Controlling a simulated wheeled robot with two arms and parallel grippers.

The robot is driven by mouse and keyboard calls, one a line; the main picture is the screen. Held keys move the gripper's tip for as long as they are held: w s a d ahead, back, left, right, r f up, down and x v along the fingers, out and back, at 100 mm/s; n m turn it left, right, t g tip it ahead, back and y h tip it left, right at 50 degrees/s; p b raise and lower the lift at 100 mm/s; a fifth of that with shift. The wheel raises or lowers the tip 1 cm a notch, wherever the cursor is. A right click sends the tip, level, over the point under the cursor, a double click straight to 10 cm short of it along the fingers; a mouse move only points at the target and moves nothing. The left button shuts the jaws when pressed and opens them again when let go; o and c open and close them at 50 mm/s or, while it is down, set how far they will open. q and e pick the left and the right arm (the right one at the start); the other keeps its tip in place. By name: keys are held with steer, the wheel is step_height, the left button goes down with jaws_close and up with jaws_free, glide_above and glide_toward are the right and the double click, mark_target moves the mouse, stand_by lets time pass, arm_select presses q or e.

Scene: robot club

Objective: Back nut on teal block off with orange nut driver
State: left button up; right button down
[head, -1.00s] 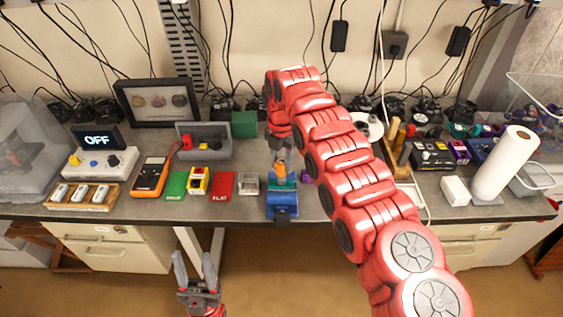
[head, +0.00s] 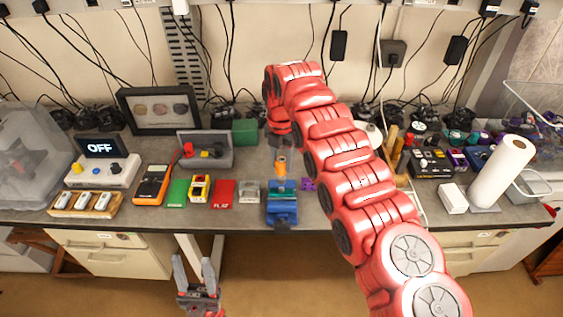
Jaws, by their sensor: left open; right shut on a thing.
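A teal block (head: 282,186) sits in a blue vise (head: 282,210) at the middle of the bench's front edge. My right gripper (head: 282,154) is shut on the orange nut driver (head: 281,167) and holds it upright above the teal block. The nut and the driver's tip are too small to make out, so I cannot tell whether they touch. My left gripper (head: 196,274) is open and empty, low in front of the bench, with its fingers pointing up.
Left of the vise are a clear small box (head: 249,190), a red mat (head: 223,192), a green mat (head: 177,192) and an orange multimeter (head: 152,185). A grey bin (head: 208,148) stands behind. A paper roll (head: 502,172) stands at right. My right arm hides part of the bench.

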steer(key=shift+r+p, duration=1)
steer(key=shift+r, duration=0.4)
